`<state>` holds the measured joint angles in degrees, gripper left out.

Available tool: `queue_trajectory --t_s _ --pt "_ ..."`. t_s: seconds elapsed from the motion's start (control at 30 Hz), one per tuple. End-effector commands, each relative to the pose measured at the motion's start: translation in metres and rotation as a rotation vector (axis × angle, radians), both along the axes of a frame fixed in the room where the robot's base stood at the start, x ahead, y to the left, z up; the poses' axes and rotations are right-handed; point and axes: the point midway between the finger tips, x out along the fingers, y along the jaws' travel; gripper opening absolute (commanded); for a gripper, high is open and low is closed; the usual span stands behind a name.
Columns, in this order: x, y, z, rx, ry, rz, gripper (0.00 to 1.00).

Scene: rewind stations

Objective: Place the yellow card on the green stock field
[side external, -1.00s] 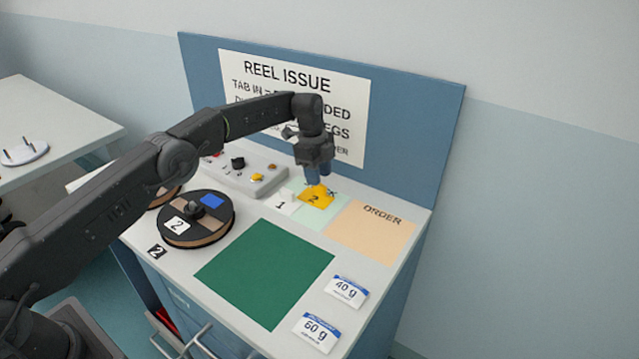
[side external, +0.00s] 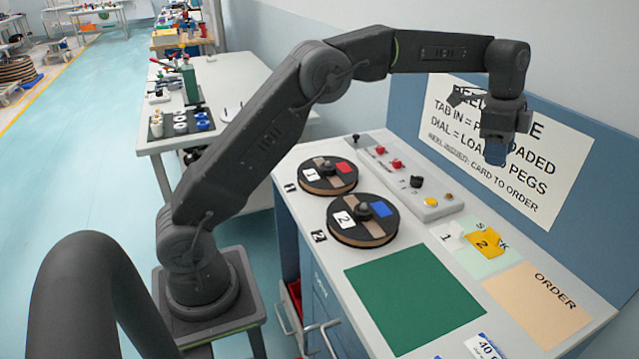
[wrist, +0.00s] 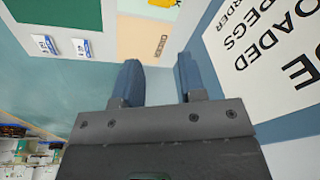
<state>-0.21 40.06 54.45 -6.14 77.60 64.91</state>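The yellow card (side external: 485,243), marked 2, lies slightly turned on the pale green stock field (side external: 500,263) and covers the middle of its lettering. A sliver of the yellow card (wrist: 164,3) also shows at the top edge of the wrist view. My gripper (side external: 495,158) is raised well above the bench, in front of the sign, apart from the card. In the wrist view its two blue fingers (wrist: 159,82) are spread with nothing between them, so it is open and empty.
A white card (side external: 448,236) marked 1 lies left of the yellow card. The peach ORDER field (side external: 537,305), dark green mat (side external: 415,298) and two reels (side external: 362,220) are on the bench. A control box (side external: 405,178) and the upright sign board (side external: 505,150) stand behind.

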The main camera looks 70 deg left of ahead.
Motion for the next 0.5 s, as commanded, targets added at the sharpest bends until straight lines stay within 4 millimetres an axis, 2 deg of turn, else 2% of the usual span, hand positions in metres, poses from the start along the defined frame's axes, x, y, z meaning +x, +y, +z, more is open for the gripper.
queue_trajectory --t_s 0.03,0.2,0.37,0.5 --pt "-0.018 0.001 0.021 -0.003 -0.018 0.059 0.37" --pt "-0.083 0.004 0.063 -0.023 -0.068 0.278 0.37" --pt "-0.154 0.007 0.082 -0.058 -0.117 0.480 0.37" --pt "-0.219 0.009 0.081 -0.098 -0.160 0.653 0.37"
